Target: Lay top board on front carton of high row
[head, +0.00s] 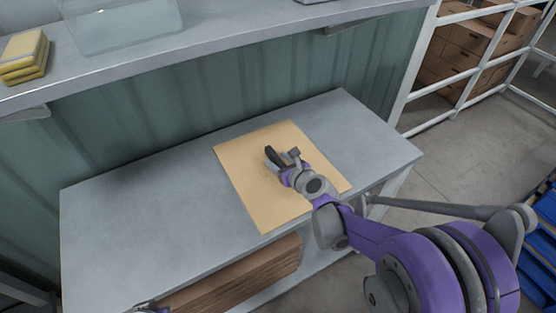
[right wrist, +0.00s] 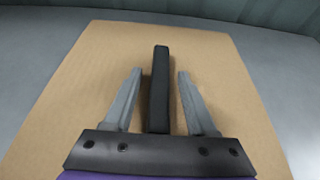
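The top board (head: 258,201), a flat tan sheet, lies on the grey table. It fills most of the right wrist view (right wrist: 215,60). A black upright bar (right wrist: 160,85) stands out from the board; it also shows in the head view (head: 274,157). My right gripper (head: 284,163) is over the board. In the right wrist view its fingers (right wrist: 159,78) are apart, one on each side of the bar, with a gap on both sides. A small part of my left arm (head: 150,308) shows at the bottom edge; its fingers cannot be made out. I cannot identify the front carton of the high row.
The grey table (head: 130,215) is bare around the board. A stack of brown sheets (head: 235,280) lies below it. Above is a shelf (head: 215,40) with a clear bin (head: 120,25) and yellow pads (head: 25,55). Brown cartons (head: 465,45) stand on a white-framed rack at the top right.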

